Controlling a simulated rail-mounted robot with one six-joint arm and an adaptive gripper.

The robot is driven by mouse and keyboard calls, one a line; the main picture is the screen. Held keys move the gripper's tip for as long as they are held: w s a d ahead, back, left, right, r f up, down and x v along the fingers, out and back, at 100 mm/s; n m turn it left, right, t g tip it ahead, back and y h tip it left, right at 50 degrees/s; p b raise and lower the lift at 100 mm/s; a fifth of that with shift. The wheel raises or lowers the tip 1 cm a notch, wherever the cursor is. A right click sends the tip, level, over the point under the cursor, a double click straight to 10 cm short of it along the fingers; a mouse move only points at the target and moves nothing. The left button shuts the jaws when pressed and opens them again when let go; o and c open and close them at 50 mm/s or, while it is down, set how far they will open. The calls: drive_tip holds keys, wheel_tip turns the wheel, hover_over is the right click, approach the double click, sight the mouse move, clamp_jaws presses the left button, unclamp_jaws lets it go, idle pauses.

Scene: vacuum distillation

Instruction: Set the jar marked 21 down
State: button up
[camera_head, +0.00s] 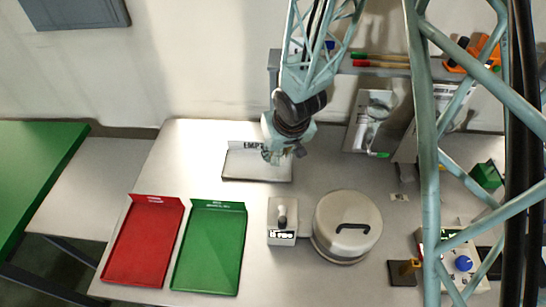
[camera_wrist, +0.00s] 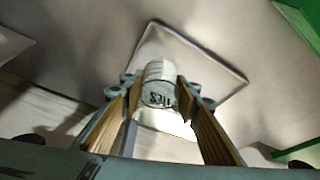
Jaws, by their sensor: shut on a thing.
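My gripper (camera_head: 281,152) is over the right part of a pale tray (camera_head: 240,172) with a raised, labelled back edge. In the wrist view, my gripper (camera_wrist: 158,95) is shut on a small whitish jar (camera_wrist: 160,71), with one finger on each side of it. Dark lettering on the jar appears upside down, and I cannot read a 21 on it. The pale tray (camera_wrist: 222,56) spreads out behind the jar. I cannot tell whether the jar touches the tray. In the head view the jar is mostly hidden by my gripper.
A red tray (camera_head: 143,245) and a green tray (camera_head: 210,250) lie at the front left. A small device (camera_head: 282,222) and a round lidded vessel (camera_head: 347,225) stand front of centre. Several items crowd the right side. Bare table shows left of the pale tray.

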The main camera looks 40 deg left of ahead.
sight(273, 157)
drive_tip(key=shift+a, duration=0.45)
drive_tip(key=shift+w+a, duration=0.1)
drive_tip(key=shift+a, duration=0.35)
drive_tip(key=shift+f+b, duration=1.25)
drive_tip(key=shift+f, duration=0.55)
drive_tip(key=shift+f, duration=0.15)
drive_tip(key=o, duration=1)
drive_tip(key=shift+c, duration=0.2)
